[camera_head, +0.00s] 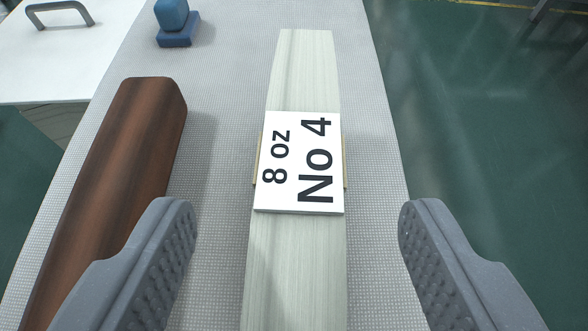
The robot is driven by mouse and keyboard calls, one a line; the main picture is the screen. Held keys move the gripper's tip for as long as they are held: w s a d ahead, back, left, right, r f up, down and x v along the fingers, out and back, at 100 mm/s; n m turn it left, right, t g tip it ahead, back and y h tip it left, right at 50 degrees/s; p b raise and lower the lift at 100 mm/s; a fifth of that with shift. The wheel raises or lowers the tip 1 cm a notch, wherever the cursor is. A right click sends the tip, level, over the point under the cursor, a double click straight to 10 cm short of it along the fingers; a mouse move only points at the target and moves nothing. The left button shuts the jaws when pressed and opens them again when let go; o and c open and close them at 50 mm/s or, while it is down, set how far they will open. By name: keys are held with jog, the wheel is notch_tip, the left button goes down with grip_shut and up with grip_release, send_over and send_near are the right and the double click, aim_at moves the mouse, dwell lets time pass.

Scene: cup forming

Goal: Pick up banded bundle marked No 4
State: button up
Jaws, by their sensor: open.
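The banded bundle marked No 4 (298,265) is a long pale, greenish-white stack lying lengthwise on the grey textured surface (225,120). A white label (298,190) reading "8 oz No 4" sits on it, with the edges of a tan band showing at its sides. The bundle's near end runs out of the picture at the bottom. My gripper (296,222) is open, with one grey ridged finger to the left of the bundle and one to the right. Neither finger touches it in this view.
A long brown wooden block (118,190) lies to the left, partly behind my left finger. A blue object (176,25) stands at the far left. A white surface with a grey handle (60,14) is beyond it. Green floor (490,140) lies past the right edge.

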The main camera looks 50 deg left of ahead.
aim_at(298, 192)
jog(key=shift+x, duration=0.85)
jog(key=b+x, duration=0.2)
jog(key=x, duration=0.2)
jog(key=shift+s+d+f, duration=0.1)
jog(key=shift+f, duration=0.15)
jog(key=shift+w+a+f, duration=0.15)
jog(key=shift+w+a, duration=0.2)
grip_shut()
